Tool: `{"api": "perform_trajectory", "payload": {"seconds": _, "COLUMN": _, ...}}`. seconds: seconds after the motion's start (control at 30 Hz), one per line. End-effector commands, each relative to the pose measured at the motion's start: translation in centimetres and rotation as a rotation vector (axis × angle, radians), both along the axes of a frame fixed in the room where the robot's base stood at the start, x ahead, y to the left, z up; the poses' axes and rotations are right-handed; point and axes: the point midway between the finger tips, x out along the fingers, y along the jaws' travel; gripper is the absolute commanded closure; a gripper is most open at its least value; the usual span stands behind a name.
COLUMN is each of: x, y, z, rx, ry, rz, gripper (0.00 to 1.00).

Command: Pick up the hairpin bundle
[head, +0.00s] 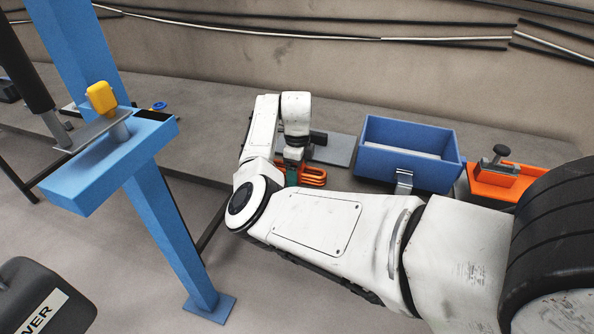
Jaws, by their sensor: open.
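The hairpin bundle appears to be the orange, copper-like looped bars (314,174) low on the near side of the bench, just right of my gripper. My gripper (292,172) is at the end of my white arm, pointing down at the left end of the bars. It is open. Its fingers are small and partly covered by my forearm, so I cannot tell whether they touch the bars or stand around them. A small green part shows at the fingers.
A grey plate (333,150) lies behind the bars. A blue bin (436,172) stands to the right, then an orange tray (493,188) with a clamp-like part. A blue post (165,215) with a platform stands at left. The back bench has free room.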

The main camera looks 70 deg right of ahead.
Motion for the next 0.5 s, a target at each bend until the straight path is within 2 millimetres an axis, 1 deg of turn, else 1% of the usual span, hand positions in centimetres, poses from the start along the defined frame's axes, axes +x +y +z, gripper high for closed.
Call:
{"api": "perform_trajectory", "payload": {"seconds": 0.2, "x": 0.00, "y": -0.01, "z": -0.07, "rx": 0.000, "ry": 0.000, "rz": -0.001, "gripper": 0.19}}
{"api": "perform_trajectory", "payload": {"seconds": 0.5, "x": 0.01, "y": -0.01, "z": -0.03, "rx": -0.001, "ry": 0.000, "rz": 0.000, "gripper": 0.48}}
